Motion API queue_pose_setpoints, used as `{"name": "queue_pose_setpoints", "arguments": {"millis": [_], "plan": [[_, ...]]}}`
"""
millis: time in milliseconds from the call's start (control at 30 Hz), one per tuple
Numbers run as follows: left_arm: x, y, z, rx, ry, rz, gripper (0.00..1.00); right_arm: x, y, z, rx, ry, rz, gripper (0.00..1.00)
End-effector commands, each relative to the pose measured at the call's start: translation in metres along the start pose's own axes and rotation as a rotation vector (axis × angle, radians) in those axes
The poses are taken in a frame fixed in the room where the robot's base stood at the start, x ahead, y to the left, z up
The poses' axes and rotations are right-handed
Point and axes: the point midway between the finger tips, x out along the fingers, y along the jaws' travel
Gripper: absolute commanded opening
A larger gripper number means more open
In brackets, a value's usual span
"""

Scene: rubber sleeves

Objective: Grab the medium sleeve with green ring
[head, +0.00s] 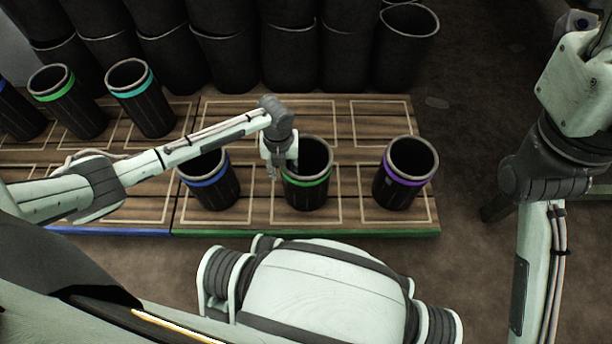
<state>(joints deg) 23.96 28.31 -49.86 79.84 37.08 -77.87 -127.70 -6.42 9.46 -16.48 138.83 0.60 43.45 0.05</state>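A black sleeve with a green ring (307,196) stands upright on the wooden pallet, in the middle of the front row. My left gripper (279,172) points down at the left side of its rim. The gripper covers part of that rim, and I cannot tell whether its fingers touch or straddle the wall. Another black sleeve with a green ring (70,105) stands at the back left. My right arm shows at the right edge, but its gripper is out of view.
A blue-ringed sleeve (213,190) stands close on the left and a purple-ringed one (402,184) on the right. A cyan-ringed sleeve (146,105) stands further back. Large black sleeves (290,55) line the back. The pallet (375,120) has free outlined slots behind the front row.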

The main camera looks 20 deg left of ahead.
Motion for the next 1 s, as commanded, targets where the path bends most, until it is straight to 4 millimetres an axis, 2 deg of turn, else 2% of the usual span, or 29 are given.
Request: {"name": "queue_pose_setpoints", "arguments": {"millis": [133,367,1000], "plan": [[-0.0007,0.0000,0.0000,0.000,0.000,0.000,0.29,0.0005,0.0001,-0.0001,0.000,0.000,0.000,0.46],[-0.0008,0.0002,0.0000,0.000,0.000,0.000,0.00,0.0003,0.0002,0.0000,0.000,0.000,0.000,0.46],[-0.0024,-0.0009,0.0012,0.000,-0.003,-0.003,0.00,0.0005,0.0002,0.0001,-0.001,-0.001,0.000,0.46]]}}
